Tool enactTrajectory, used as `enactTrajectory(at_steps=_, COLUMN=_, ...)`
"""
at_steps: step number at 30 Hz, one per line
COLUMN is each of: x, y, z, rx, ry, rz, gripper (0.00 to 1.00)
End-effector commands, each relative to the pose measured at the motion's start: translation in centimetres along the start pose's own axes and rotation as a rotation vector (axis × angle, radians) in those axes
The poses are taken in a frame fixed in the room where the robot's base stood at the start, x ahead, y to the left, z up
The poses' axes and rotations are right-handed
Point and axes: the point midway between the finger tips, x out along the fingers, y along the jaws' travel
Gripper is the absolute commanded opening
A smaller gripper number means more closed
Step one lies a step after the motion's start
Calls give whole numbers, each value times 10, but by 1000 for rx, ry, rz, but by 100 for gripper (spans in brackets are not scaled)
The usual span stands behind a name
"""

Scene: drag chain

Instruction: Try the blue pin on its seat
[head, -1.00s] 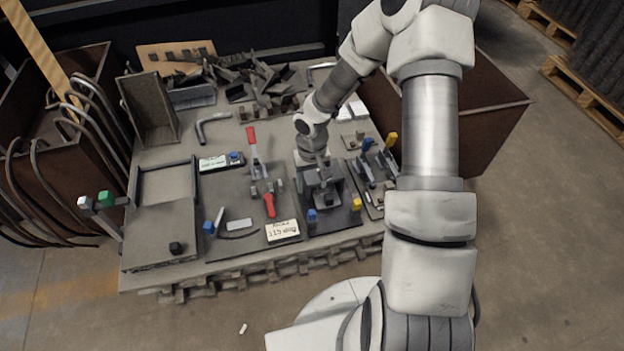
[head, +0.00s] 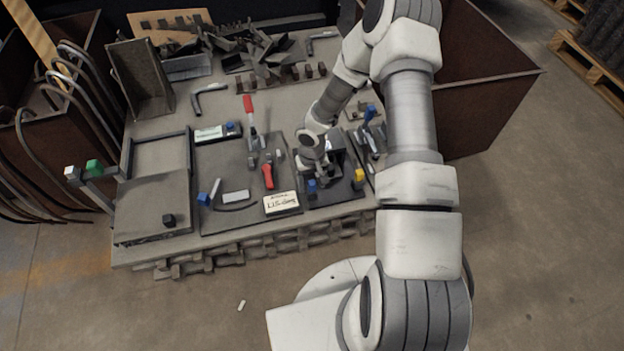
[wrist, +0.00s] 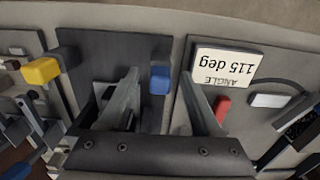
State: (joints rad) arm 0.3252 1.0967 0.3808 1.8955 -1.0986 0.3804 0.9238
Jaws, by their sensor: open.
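A blue block-shaped head (head: 312,186), which looks like the blue pin, stands near the front edge of a dark fixture plate (head: 333,194). In the wrist view the blue head (wrist: 160,80) shows between my two fingers, with gaps to both. My gripper (wrist: 159,72) is open, with nothing clamped. In the head view my gripper (head: 316,170) is low over the plate, just behind the blue head. The pin's lower part is hidden. I cannot tell which feature is its seat.
A yellow block (head: 359,175) stands at the plate's right, and a white "115 deg" label (wrist: 225,62) is close to my gripper's other side. A red-handled clamp (head: 248,104) and another blue block (head: 204,198) are to the left. A rusty bin (head: 490,105) stands right of the table.

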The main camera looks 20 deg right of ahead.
Motion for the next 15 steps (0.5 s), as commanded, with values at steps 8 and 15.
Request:
enactTrajectory(at_steps=8, x=0, y=0, z=0, rx=0, ry=0, rz=0, gripper=60)
enactTrajectory(at_steps=15, x=0, y=0, z=0, rx=0, ry=0, rz=0, gripper=16)
